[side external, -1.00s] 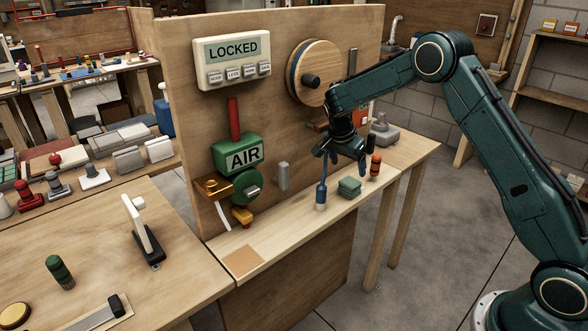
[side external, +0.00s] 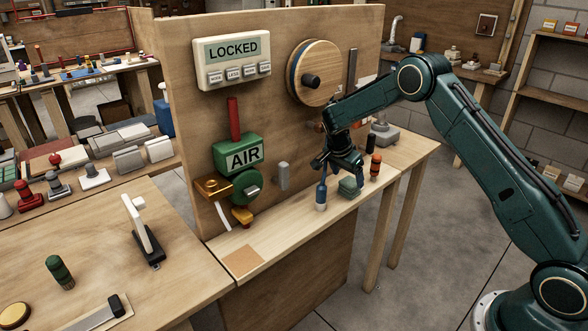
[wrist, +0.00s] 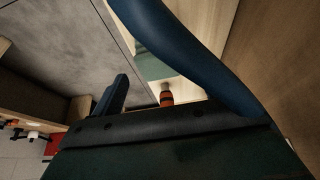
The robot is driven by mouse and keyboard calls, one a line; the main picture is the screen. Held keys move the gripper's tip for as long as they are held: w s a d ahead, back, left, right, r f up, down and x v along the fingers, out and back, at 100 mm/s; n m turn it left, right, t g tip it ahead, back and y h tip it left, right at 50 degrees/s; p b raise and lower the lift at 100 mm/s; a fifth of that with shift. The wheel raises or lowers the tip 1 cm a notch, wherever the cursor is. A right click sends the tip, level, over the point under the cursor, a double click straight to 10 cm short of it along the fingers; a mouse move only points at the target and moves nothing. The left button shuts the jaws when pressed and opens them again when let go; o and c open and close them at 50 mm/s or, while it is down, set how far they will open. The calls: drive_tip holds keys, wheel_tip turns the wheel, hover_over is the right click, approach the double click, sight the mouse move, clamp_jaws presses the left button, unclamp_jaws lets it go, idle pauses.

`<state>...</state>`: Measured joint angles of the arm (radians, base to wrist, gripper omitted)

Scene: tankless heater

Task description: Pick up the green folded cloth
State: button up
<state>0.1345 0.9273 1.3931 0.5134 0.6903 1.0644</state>
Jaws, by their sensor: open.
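The green folded cloth (side external: 349,188) lies on the narrow wooden shelf in the side view, between a blue bottle and an orange-and-black bottle. My gripper (side external: 341,172) is open and points down just above the cloth, partly covering its top. In the wrist view part of the cloth (wrist: 155,66) shows beyond my large dark-blue finger, which hides some of it. I cannot tell whether the fingers touch the cloth.
The blue bottle (side external: 321,195) stands close on the cloth's left. The orange-and-black bottle (side external: 375,167) stands on its right. The upright wooden panel (side external: 300,140) rises behind.

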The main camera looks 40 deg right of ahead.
sight(352, 181)
drive_tip(key=shift+f, duration=0.1)
drive_tip(key=shift+x, duration=2.55)
drive_tip(key=shift+s, duration=0.1)
drive_tip(key=shift+c, duration=0.2)
drive_tip(key=c, duration=1.2)
drive_tip(key=shift+c, duration=0.2)
drive_tip(key=shift+s+r, duration=0.2)
drive_tip(key=shift+r, duration=0.45)
wheel_tip(352, 181, up, 6)
drive_tip(key=shift+f, duration=0.1)
drive_tip(key=s, duration=1.9)
drive_tip(key=shift+s, duration=0.3)
